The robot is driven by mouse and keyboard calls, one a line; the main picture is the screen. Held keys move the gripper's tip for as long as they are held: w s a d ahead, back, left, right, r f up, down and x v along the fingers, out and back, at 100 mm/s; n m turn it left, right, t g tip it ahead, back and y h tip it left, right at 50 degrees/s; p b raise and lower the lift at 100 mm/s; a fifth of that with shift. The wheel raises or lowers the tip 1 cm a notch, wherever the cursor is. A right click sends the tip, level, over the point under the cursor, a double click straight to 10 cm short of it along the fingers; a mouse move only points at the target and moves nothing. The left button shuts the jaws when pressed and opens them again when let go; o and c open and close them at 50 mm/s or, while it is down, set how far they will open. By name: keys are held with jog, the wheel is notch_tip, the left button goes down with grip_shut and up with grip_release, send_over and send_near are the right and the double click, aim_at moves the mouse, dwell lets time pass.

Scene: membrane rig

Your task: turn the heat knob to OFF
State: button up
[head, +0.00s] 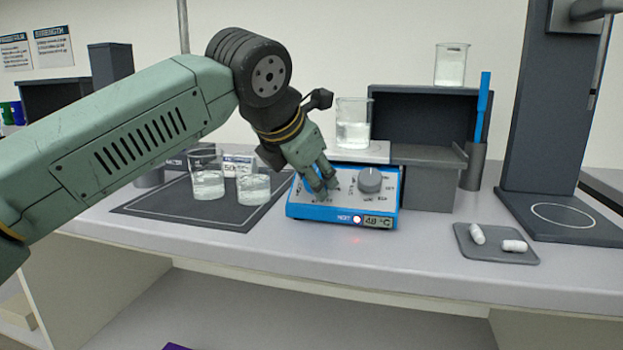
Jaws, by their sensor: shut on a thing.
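The blue hotplate unit (300,206) stands on the bench with a light top plate (368,152). Its front shows a small display (377,222) reading about 48 °C and a lit red lamp (357,219) beside the word HEAT. My gripper (325,187) reaches down to the left dial on the sloped panel, its fingers shut on the left knob, which they hide almost wholly. I cannot read where that knob points or its label. A grey right knob (370,180) is uncovered, with small markings around it. A beaker of clear liquid (353,124) stands on the top plate.
Two beakers (207,183) (253,187) stand on a dark mat (150,208) left of the unit. A grey shelf stand (430,180) with another beaker (451,65) is close behind right. A tray (515,254) with white pieces lies at right. The bench front is clear.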

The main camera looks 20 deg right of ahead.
dwell(0.3)
jog(key=o, duration=1.2)
jog(key=v, duration=1.2)
jog(key=shift+s, duration=0.1)
